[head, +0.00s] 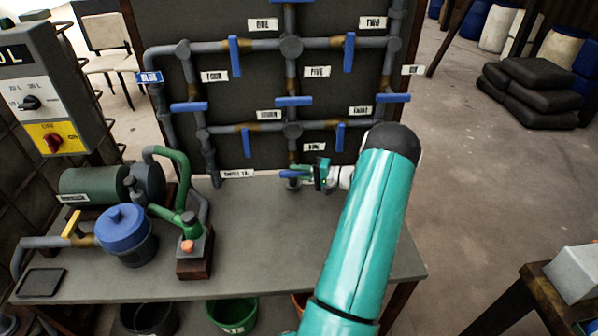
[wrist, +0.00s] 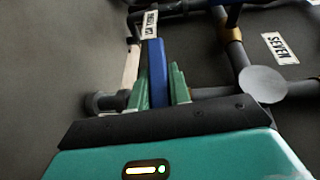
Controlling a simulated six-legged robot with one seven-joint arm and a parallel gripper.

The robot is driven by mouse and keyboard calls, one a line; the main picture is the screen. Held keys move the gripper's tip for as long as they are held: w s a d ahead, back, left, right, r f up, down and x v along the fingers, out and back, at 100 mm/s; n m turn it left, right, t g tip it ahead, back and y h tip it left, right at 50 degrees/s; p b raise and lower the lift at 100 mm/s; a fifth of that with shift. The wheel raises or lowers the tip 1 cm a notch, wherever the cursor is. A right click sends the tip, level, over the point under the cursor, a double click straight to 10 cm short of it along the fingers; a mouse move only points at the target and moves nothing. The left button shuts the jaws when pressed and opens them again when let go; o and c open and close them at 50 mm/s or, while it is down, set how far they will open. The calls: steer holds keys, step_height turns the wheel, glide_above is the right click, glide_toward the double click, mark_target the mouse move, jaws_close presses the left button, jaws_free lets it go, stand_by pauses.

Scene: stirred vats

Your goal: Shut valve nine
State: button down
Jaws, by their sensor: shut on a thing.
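Valve nine's blue handle (head: 290,173) is on the short pipe dropping from the lower middle joint of the panel, under the label NINE (head: 314,147). The handle lies level, crosswise to that pipe. My gripper (head: 312,174) reaches it from the right. In the wrist view the blue handle (wrist: 157,72) stands between the green fingers of my gripper (wrist: 160,88), which are closed on its two sides. The grey pipe (wrist: 112,101) runs crosswise behind it. Part of the handle is hidden by the fingers.
Other blue-handled valves surround it, such as the one (head: 340,137) just above right and one (head: 246,143) at left. A pump (head: 98,186), a blue-lidded pot (head: 124,236) and a green-piped fitting stand on the bench's left. The bench (head: 270,245) is clear in the middle.

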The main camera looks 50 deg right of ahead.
steer(key=shift+a+f+t, duration=0.1)
steer(key=shift+t, duration=0.5)
steer(key=shift+w+y, duration=0.1)
steer(key=shift+y, duration=0.2)
steer(key=c, duration=1.3)
jaws_free()
steer(key=shift+m, duration=0.3)
steer(key=shift+s+d, duration=0.25)
steer(key=shift+s, duration=0.35)
steer(key=v, duration=1.2)
steer(key=shift+s, duration=0.35)
steer(key=shift+f, duration=0.1)
